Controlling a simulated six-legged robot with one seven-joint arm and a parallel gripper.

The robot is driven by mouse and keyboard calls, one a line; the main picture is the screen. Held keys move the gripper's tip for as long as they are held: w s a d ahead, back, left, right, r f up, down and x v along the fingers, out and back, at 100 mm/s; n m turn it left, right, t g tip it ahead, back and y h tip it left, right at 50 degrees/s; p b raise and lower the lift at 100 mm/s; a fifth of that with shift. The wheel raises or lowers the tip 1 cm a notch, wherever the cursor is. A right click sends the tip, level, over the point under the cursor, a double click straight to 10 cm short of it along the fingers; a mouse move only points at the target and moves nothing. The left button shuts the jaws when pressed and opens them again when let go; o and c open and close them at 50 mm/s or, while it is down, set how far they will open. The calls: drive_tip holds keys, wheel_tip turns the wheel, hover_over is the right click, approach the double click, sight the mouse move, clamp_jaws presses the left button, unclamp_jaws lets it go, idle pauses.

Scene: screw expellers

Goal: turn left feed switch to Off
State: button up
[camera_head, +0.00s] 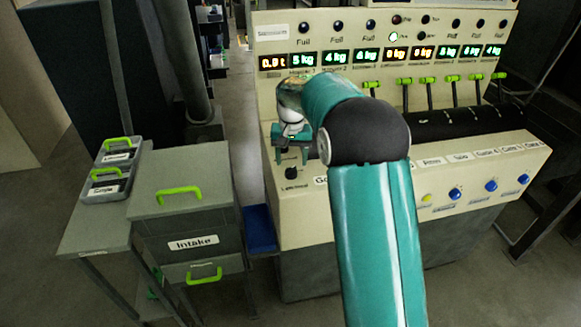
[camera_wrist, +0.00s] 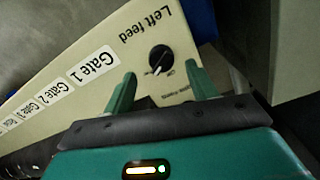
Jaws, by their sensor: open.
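The left feed switch is a round black knob (camera_wrist: 161,58) with a white pointer mark on the cream panel. It sits near a printed "Left feed" label (camera_wrist: 153,24), upside down in the wrist view. The pointer mark is toward the lower part of the knob; small print beside it is too blurred to read. My gripper (camera_wrist: 160,72) is open, its two green fingers apart with the knob in line between their tips, apparently without touching. In the head view, my gripper (camera_head: 292,157) is just above the knob (camera_head: 291,173) at the console's left front.
Gate labels (camera_wrist: 90,67) run along the panel beside the switch. The console (camera_head: 300,225) carries lit displays, green-handled levers (camera_head: 429,84) and blue buttons (camera_head: 491,185). A grey Intake cabinet (camera_head: 188,220) with green handles stands left, separated by a narrow gap.

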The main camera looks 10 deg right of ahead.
sight(291, 168)
wheel_tip(291, 168, down, 4)
drive_tip(key=shift+w+a+f, duration=0.1)
drive_tip(key=shift+f, duration=0.05)
drive_tip(key=c, duration=1)
drive_tip(key=shift+n, duration=0.4)
drive_tip(key=n, duration=1.1)
